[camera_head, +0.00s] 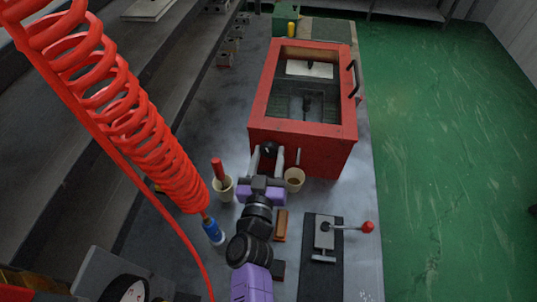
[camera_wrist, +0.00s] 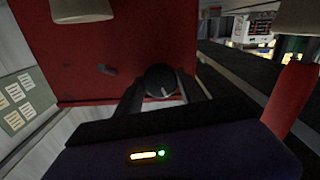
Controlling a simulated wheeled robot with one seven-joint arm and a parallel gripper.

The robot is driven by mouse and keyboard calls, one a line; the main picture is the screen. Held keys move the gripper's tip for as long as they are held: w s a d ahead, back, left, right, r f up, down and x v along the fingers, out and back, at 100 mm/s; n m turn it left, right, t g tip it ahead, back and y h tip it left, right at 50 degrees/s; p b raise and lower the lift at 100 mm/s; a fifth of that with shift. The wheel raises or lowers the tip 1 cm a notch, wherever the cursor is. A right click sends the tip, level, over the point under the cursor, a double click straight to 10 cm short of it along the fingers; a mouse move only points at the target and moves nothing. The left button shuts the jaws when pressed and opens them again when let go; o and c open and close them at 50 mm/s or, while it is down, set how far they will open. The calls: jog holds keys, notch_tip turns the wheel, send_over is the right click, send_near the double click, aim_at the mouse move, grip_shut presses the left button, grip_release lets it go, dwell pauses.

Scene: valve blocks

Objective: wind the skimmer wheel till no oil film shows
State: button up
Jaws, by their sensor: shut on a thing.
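A red tank (camera_head: 300,148) with a windowed lid stands on the grey bench. On its near face is a small round black wheel (camera_head: 269,149), which also shows in the wrist view (camera_wrist: 160,79). My gripper (camera_head: 268,159) is at this face, its two fingers on either side of the wheel and shut on it. In the wrist view my gripper (camera_wrist: 161,93) partly hides the wheel's rim. Through the lid window (camera_head: 305,92) I see a dark interior with a pale plate; I cannot tell whether an oil film shows.
Beige cups stand on both sides of my arm, the left one (camera_head: 223,188) holding a red-handled tool, the right one (camera_head: 295,179) close to the tank. A lever with a red knob (camera_head: 367,227) is at right. A red coiled hose (camera_head: 130,110) hangs at left.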

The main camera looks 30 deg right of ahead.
jog(key=shift+m, duration=0.3)
jog(key=m, duration=0.3)
jog(key=shift+m, duration=0.3)
jog(key=m, duration=0.4)
jog(key=shift+m+b, duration=0.3)
jog(key=shift+b, duration=0.1)
jog(key=m, duration=0.4)
jog(key=shift+m+b, duration=0.3)
jog(key=m, duration=0.3)
jog(key=shift+m+b, duration=0.3)
jog(key=shift+b, duration=0.1)
jog(key=m, duration=0.3)
jog(key=shift+m+b, duration=0.3)
jog(key=shift+b, duration=0.1)
jog(key=m+b, duration=0.1)
jog(key=m, duration=0.3)
jog(key=shift+f+m, duration=0.1)
jog(key=shift+m, duration=0.2)
jog(key=m+b, duration=0.2)
jog(key=m, duration=0.2)
jog(key=shift+m+b, duration=0.7)
jog(key=shift+m, duration=1.5)
